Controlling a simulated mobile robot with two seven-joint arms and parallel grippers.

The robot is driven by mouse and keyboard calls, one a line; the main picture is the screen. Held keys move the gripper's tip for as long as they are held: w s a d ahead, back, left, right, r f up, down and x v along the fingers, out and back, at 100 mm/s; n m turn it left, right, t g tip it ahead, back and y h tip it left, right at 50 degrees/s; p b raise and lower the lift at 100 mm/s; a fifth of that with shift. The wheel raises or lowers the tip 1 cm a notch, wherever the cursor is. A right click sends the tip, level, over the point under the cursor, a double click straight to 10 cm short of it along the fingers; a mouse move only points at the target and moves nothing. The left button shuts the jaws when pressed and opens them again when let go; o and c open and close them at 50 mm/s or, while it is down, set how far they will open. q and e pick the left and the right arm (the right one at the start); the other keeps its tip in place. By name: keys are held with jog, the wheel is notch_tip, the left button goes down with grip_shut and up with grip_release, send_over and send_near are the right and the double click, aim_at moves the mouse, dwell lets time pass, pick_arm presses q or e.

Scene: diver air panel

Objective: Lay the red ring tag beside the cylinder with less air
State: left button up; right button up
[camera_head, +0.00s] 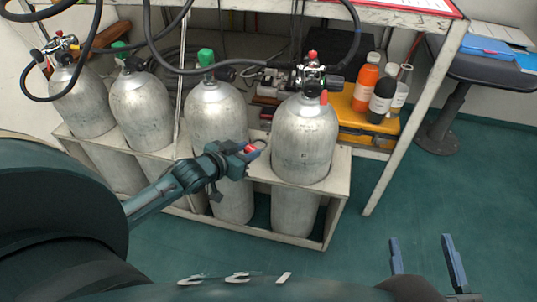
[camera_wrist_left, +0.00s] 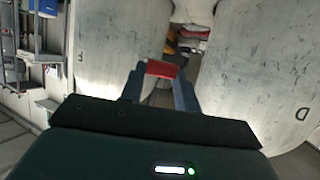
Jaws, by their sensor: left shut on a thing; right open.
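My left gripper (camera_head: 249,151) is shut on the red ring tag (camera_head: 251,148), in front of the gap between the two right-hand cylinders and near the rack's top edge. The tag (camera_wrist_left: 162,69) also shows between the fingertips in the left wrist view. The rack holds several grey cylinders. The far-left cylinder (camera_head: 80,100) and far-right cylinder (camera_head: 303,140) carry valve fittings and hoses; the two middle cylinders (camera_head: 142,110) (camera_head: 216,112) have green caps. Gauge readings are too small to tell. My right gripper (camera_head: 428,262) is open and empty above the floor, lower right.
The pale rack (camera_head: 340,185) has narrow bare top strips around the cylinders. Black hoses hang over its back.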

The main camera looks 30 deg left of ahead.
pick_arm(q)
notch_tip(320, 180, down, 10)
jog(key=a+b, duration=0.1)
jog(key=b, duration=0.4)
jog(key=shift+w+a+f, duration=0.25)
jog(key=shift+w, duration=0.1)
jog(key=o, duration=1)
jog(key=shift+c, duration=0.2)
pick_arm(e)
jog(key=shift+w+a+f+m+y, duration=0.2)
jog(key=shift+w+a+m+y, duration=0.05)
jog(key=shift+a+m+y, duration=0.3)
